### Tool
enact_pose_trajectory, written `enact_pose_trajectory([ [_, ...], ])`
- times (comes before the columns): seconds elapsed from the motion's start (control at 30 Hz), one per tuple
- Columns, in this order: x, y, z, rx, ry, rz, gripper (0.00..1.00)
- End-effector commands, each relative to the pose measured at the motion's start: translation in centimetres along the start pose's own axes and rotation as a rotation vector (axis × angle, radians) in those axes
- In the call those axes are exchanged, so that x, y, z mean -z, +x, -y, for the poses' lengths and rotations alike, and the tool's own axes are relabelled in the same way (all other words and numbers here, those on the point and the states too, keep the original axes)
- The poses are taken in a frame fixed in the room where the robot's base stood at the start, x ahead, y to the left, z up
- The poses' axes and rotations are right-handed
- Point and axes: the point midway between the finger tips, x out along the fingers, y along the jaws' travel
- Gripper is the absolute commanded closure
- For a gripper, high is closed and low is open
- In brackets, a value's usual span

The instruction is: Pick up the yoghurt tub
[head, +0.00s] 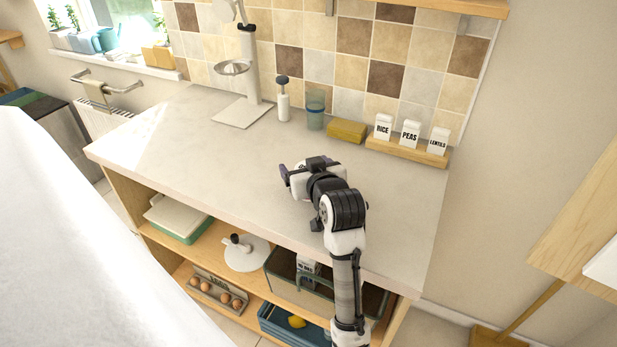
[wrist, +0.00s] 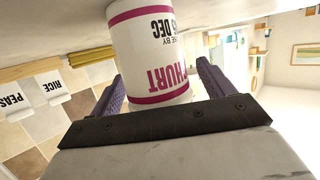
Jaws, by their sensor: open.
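The yoghurt tub (wrist: 150,50) is white with magenta bands and lettering, and appears upside down in the wrist view. My gripper (wrist: 161,78) is open, with one purple finger on each side of the tub. The tub stands between the fingers, and a gap shows beside the right finger; contact on the left cannot be told. In the head view my gripper (head: 300,168) is low over the middle of the worktop, and the arm hides most or all of the tub there.
The worktop (head: 190,140) is clear to the left. Behind stand a yellow sponge-like block (head: 347,131), a blue glass (head: 315,110), a white dispenser (head: 283,103), a scale-like stand (head: 250,70) and a wooden rack (head: 405,152) of labelled white boxes. Shelves with several items lie below.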

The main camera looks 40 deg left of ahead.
Motion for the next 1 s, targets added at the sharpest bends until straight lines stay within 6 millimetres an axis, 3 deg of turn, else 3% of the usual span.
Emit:
enact_pose_trajectory([
  [0.2, -0.02, 0.02, 0.0, 0.0, 0.0, -0.001, 0.22],
  [0.6, 0.03, -0.03, -0.01, 0.0, 0.0, -0.001, 0.74],
  [1.0, 0.87, -0.29, -0.02, 0.0, 0.0, -0.002, 0.75],
])
